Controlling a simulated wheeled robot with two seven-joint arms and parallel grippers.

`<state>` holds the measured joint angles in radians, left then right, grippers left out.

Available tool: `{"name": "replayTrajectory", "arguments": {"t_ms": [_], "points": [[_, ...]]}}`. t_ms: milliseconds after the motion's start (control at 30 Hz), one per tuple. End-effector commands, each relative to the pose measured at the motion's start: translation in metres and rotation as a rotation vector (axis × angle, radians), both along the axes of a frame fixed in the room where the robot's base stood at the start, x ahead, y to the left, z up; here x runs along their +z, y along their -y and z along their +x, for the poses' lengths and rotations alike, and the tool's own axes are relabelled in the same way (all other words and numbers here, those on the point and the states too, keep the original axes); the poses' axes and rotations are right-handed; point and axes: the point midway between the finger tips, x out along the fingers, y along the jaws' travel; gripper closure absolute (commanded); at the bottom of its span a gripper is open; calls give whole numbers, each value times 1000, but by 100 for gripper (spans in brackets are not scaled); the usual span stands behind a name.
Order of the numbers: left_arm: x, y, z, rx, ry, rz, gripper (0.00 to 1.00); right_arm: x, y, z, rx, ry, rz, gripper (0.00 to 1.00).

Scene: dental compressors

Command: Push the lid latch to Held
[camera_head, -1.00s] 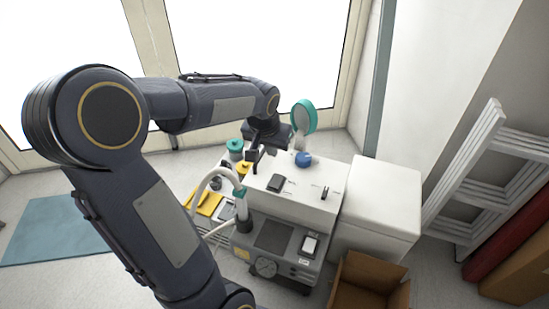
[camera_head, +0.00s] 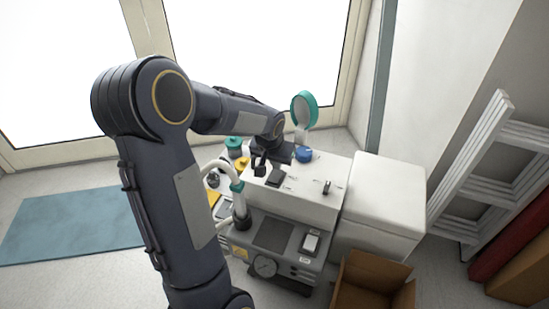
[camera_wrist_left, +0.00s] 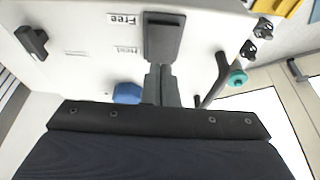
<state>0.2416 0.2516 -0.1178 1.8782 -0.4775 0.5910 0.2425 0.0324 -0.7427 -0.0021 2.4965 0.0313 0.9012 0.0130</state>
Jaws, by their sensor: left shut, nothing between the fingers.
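The lid latch (camera_head: 277,177) is a dark block on the white top of the compressor unit (camera_head: 310,205). In the left wrist view the latch (camera_wrist_left: 163,38) lies beside a label reading "Free" (camera_wrist_left: 125,18), with a second, fainter label lower down. My left gripper (camera_head: 260,168) is shut and empty, just left of the latch in the head view. In the left wrist view its fingertips (camera_wrist_left: 160,72) are at the latch's near end; whether they touch it I cannot tell. My right gripper is not in view.
A blue knob (camera_head: 304,154) and a teal-rimmed round piece (camera_head: 304,110) stand behind the latch. A small dark switch (camera_head: 327,187) is to its right. A white box (camera_head: 385,195) and an open carton (camera_head: 372,285) are at right.

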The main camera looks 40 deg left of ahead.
Motion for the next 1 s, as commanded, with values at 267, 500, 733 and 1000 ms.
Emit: {"name": "replayTrajectory", "arguments": {"t_ms": [267, 500, 733, 1000], "points": [[-18, -1, 2, 1, 0, 0, 100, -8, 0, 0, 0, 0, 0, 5], [-18, -1, 2, 1, 0, 0, 100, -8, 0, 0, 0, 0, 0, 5], [-24, -1, 5, 0, -3, -1, 100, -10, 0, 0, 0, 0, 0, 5], [-25, 0, 1, 0, -7, -2, 100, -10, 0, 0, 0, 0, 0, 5]]}}
